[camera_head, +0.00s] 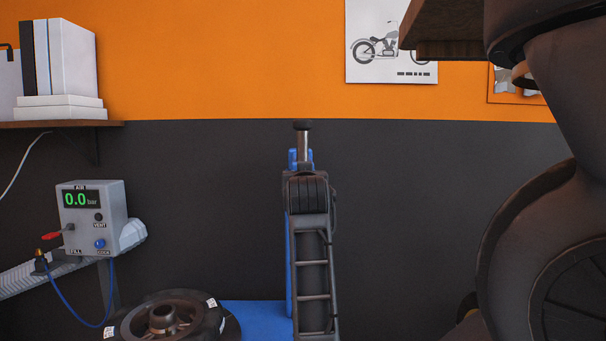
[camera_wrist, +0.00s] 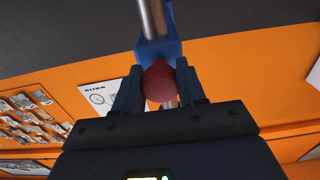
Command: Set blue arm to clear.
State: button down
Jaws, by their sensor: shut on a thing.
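The blue arm shows in the wrist view as a blue block (camera_wrist: 157,48) with a bright metal rod (camera_wrist: 153,18) through it. A red round knob (camera_wrist: 158,82) sits against the block. My gripper (camera_wrist: 159,85) is shut on this knob, one finger on each side. In the head view, blue parts (camera_head: 292,158) of the arm show behind a dark ladder-like column. A metal rod with a black cap (camera_head: 302,126) stands upright above them. The red knob is hidden there, and my gripper's fingers cannot be made out.
A dark wheel (camera_head: 128,326) lies on a blue base (camera_head: 258,318) at the bottom left. An air box (camera_head: 91,207) reading 0.0 bar stands left, with a blue hose. A shelf (camera_head: 50,125) with binders is above it. My own arm fills the right side.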

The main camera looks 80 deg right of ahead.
jog(key=shift+s+d, duration=0.15)
jog(key=shift+s, duration=0.2)
jog(key=shift+s, duration=0.1)
jog(key=c, duration=0.7)
grip_release()
jog(key=shift+o, duration=0.2)
jog(key=shift+a, duration=0.35)
jog(key=b+v, duration=0.1)
jog(key=v, duration=0.6)
